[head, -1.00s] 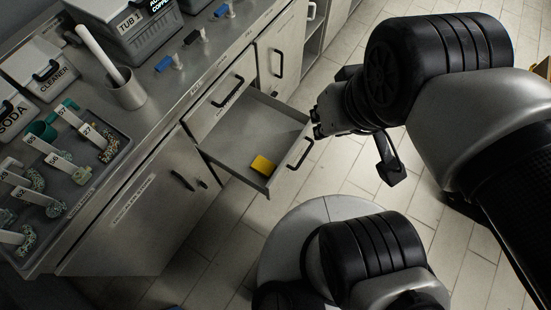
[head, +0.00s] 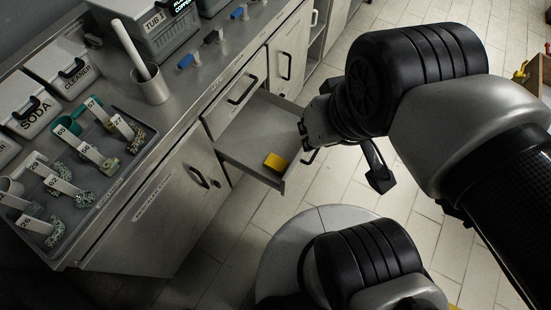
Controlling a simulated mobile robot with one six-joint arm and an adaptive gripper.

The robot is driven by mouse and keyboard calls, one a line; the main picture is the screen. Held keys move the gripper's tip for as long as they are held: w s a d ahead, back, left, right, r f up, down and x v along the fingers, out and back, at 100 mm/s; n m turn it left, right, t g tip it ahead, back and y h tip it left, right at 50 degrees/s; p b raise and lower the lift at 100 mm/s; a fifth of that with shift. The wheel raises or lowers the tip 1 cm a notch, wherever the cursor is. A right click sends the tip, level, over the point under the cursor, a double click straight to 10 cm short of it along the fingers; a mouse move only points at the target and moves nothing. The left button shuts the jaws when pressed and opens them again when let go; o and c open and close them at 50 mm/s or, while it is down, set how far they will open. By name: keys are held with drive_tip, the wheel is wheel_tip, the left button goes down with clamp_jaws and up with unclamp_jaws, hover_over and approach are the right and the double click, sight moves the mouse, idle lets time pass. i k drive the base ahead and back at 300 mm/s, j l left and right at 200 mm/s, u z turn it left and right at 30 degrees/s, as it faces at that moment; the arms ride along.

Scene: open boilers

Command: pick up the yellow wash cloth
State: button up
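The yellow wash cloth (head: 275,161) lies as a small folded block on the floor of an open grey drawer (head: 246,140), near its front right corner. My gripper (head: 307,132) is at the drawer's right side, by its front panel, a little above and to the right of the cloth. The fingers are mostly hidden behind my own wrist and are too small to read. The cloth is in plain view and nothing holds it.
The counter above the drawer carries a tray (head: 28,232) of labelled tagged parts, a cup (head: 152,88) with a white rod, and bins marked SODA (head: 32,110), CLEANER (head: 68,68) and TUB 1 (head: 150,28). Cabinet doors with handles flank the drawer. The tiled floor is open at right.

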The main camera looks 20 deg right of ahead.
sight(277, 164)
drive_tip(key=u, duration=3.75)
drive_tip(key=z, duration=3.75)
drive_tip(key=i+j+z, duration=0.1)
drive_tip(key=z, duration=0.35)
drive_tip(key=i+j+z, duration=0.2)
drive_tip(key=z, duration=0.25)
drive_tip(key=i+j+z, duration=0.2)
drive_tip(key=z, duration=0.25)
drive_tip(key=j, duration=0.1)
